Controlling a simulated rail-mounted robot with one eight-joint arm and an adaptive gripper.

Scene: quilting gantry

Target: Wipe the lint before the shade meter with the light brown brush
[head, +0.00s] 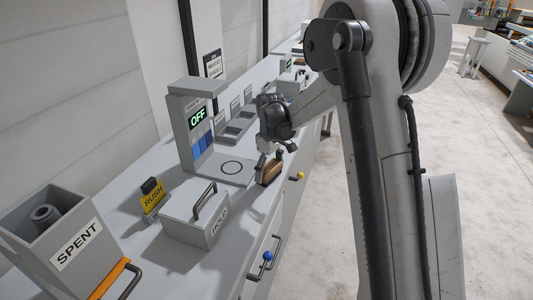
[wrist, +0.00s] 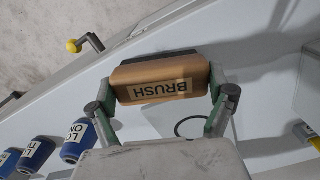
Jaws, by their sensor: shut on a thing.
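The light brown brush (wrist: 160,78) shows in the wrist view, with a label reading BRUSH upside down. My gripper (wrist: 158,88) is shut on it, one finger at each end. In the head view the brush (head: 269,171) is at the bench's front edge, right of the shade meter's base; I cannot tell whether it touches the bench. The shade meter (head: 189,128) is a grey stand with a display reading OFF and blue bars below. Its base plate has a black ring (head: 231,167), partly visible in the wrist view. I cannot make out any lint.
Grey trays (head: 236,127) lie behind the meter. Blue labelled bottles (wrist: 78,140) show in the wrist view.

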